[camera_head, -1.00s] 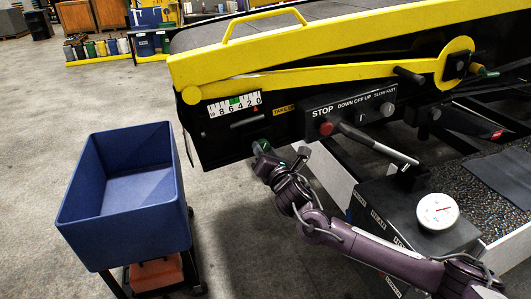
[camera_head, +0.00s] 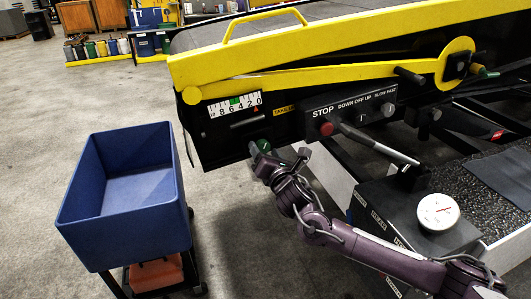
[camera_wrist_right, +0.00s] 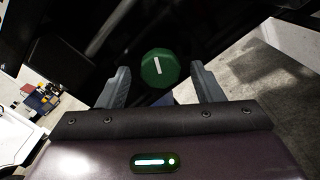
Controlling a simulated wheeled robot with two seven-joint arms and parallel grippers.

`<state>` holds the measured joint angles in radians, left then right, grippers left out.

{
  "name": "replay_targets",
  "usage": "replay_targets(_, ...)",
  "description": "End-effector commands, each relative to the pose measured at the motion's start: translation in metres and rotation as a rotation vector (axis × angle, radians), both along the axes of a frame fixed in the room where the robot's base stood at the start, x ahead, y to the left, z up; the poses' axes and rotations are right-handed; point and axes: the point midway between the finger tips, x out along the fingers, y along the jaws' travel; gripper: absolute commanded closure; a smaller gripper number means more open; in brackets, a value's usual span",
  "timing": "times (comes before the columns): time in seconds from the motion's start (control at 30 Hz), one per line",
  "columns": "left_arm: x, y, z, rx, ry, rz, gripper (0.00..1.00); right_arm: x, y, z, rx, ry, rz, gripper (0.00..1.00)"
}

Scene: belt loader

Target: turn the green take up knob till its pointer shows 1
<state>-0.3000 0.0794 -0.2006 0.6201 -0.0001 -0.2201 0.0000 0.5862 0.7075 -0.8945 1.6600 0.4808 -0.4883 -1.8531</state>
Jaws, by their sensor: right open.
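The green take up knob (camera_head: 263,144) sits low on the black side panel of the loader. In the right wrist view the knob (camera_wrist_right: 161,68) shows its face with a white line, tilted slightly from upright. My right gripper (camera_head: 258,155) is at the knob in the head view. In the wrist view its fingers (camera_wrist_right: 163,85) are open, one on each side of the knob, with visible gaps. The white scale (camera_head: 234,104) above runs from 10 to 0 with a green band. Its red pointer (camera_head: 256,109) is near the 0 end; the exact value is too small to read. My left gripper is out of view.
A control panel (camera_head: 350,110) with a red stop button (camera_head: 326,129) is right of the knob. A blue bin (camera_head: 115,220) stands at the left. A black box with a round white gauge (camera_head: 438,212) is at the right, near my forearm. Bare floor lies between.

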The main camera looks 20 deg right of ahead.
Motion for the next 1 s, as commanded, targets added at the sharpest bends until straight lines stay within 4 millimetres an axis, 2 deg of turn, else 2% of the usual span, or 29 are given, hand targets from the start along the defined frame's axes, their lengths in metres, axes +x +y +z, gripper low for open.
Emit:
replay_targets(0.3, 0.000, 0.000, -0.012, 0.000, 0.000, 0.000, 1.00, -0.047, -0.002, -0.004, -0.002, 0.003, 0.002, 0.40)
replay_targets(0.5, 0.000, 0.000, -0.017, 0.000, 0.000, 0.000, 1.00, -0.071, -0.003, -0.002, -0.002, 0.003, 0.001, 0.40)
replay_targets(1.0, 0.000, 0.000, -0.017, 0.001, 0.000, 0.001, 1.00, -0.075, -0.003, -0.001, -0.001, 0.002, 0.000, 0.40)
